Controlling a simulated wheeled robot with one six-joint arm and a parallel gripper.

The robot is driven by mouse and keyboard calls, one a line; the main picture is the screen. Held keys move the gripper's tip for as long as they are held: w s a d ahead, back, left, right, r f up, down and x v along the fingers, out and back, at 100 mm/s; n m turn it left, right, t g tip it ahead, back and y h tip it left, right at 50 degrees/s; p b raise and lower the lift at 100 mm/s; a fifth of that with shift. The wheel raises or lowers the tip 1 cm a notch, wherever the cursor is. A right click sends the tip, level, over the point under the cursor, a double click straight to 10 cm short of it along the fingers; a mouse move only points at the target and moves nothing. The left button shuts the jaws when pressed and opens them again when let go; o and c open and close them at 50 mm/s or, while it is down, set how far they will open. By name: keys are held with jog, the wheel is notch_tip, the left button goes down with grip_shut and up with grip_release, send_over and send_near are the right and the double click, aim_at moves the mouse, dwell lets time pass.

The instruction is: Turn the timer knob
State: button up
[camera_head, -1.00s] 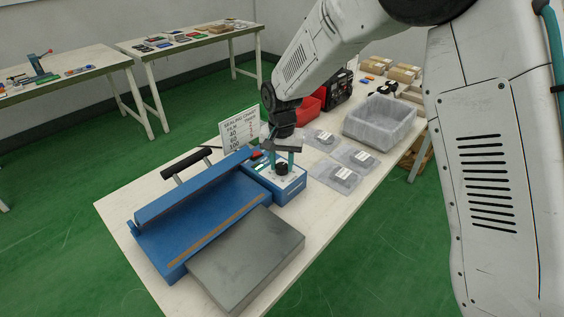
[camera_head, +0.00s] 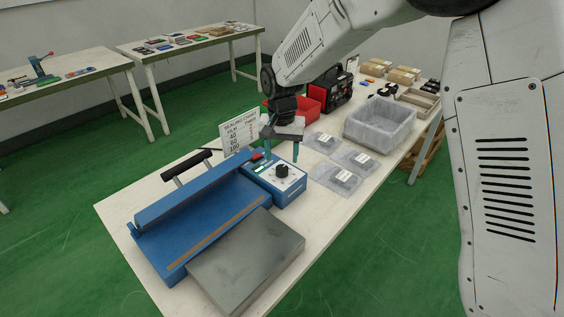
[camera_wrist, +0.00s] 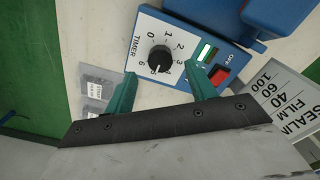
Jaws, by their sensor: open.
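The black timer knob (camera_head: 282,171) sits on the white dial face of the blue sealer's control box (camera_head: 290,190). In the wrist view the knob (camera_wrist: 160,59) shows from above, with the word TIMER and numbers around it. Its white mark appears to point toward the lower numbers, near 5; the exact setting is hard to read. My gripper (camera_head: 280,152) is open above and behind the knob, apart from it. In the wrist view the teal fingers of my gripper (camera_wrist: 161,73) are spread wide, with nothing between them.
A red switch (camera_wrist: 220,75) and a green-lit one (camera_wrist: 207,52) sit beside the dial. The sealing chart (camera_head: 239,132) stands behind the sealer. A grey plate (camera_head: 245,262) lies in front. Bagged parts (camera_head: 340,178) and a grey bin (camera_head: 380,122) are to the right.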

aim_at(282, 168)
jog(key=shift+r, duration=1.8)
